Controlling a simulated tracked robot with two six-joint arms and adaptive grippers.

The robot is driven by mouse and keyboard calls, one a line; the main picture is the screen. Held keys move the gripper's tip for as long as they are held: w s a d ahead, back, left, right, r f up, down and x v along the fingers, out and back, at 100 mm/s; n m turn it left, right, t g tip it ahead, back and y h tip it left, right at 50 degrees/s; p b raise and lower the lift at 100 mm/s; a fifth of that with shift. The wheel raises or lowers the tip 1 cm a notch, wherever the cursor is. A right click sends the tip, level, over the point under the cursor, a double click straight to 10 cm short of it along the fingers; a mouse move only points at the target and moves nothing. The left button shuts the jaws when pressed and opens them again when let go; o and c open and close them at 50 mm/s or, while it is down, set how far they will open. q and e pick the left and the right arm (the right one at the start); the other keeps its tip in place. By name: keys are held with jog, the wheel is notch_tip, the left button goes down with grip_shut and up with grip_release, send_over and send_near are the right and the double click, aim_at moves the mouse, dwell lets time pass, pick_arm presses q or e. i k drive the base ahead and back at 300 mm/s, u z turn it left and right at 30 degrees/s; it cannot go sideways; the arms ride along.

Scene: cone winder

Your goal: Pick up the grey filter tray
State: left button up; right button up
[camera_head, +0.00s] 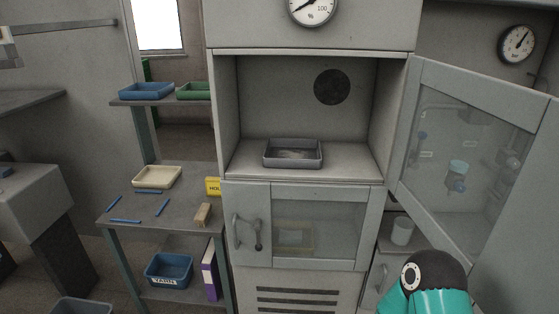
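The grey filter tray (293,163) sits flat on the floor of the open upper compartment of the grey cabinet (312,40). It is shallow, with raised walls and a worn, lighter bottom. Nothing touches it or blocks the opening in front of it. Only a teal and black part of my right arm shows at the lower right, well below and to the right of the tray. The fingers of both my grippers are out of view.
A glazed door (470,150) stands swung open at the right. A closed glazed door (315,225) with a handle is below the compartment. At left, a table (185,200) holds a cream tray (157,177), blue rods and a brush-like block (203,214).

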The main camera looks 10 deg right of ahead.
aim_at(282, 153)
jog(key=z, duration=0.15)
jog(key=i, duration=0.9)
jog(key=u, duration=0.05)
